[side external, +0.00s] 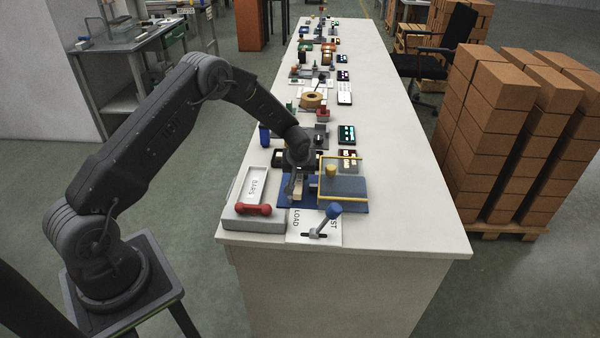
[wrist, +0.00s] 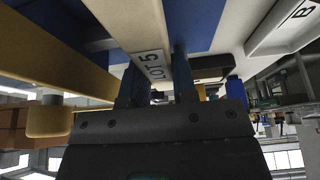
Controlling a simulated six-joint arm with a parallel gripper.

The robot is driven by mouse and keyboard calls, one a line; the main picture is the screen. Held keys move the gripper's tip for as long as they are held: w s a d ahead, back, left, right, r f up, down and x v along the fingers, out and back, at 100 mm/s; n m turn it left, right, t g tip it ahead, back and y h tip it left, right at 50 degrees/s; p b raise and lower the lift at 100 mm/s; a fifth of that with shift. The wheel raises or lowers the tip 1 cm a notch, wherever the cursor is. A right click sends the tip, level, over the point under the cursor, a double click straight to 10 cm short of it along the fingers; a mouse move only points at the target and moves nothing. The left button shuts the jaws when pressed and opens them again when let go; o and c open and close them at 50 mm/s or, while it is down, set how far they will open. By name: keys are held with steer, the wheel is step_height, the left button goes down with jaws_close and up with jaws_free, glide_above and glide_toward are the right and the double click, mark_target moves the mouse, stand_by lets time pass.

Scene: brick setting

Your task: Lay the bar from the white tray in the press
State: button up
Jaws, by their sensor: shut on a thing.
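My gripper (side external: 296,185) is shut on a pale tan bar (side external: 298,193), over the left part of the press's blue base (side external: 283,205). In the wrist view, the bar (wrist: 133,22) sits between the fingers of my gripper (wrist: 160,85) and bears the label "LOT 5". The press (side external: 343,190) has a grey-blue plate with yellow edges and a yellow knob, just right of my gripper. I cannot tell whether the bar touches the base.
A red-handled piece (side external: 253,209) lies at the tray's front. A lever with a blue knob (side external: 333,211) stands on a white plate marked "LOAD" in front of the press. Several small items crowd the table behind. The table's right side (side external: 415,225) is clear.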

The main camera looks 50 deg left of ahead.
steer(key=shift+f, duration=0.2)
steer(key=shift+f, duration=0.4)
steer(key=o, duration=1)
steer(key=shift+c, duration=0.2)
steer(key=shift+r, duration=0.1)
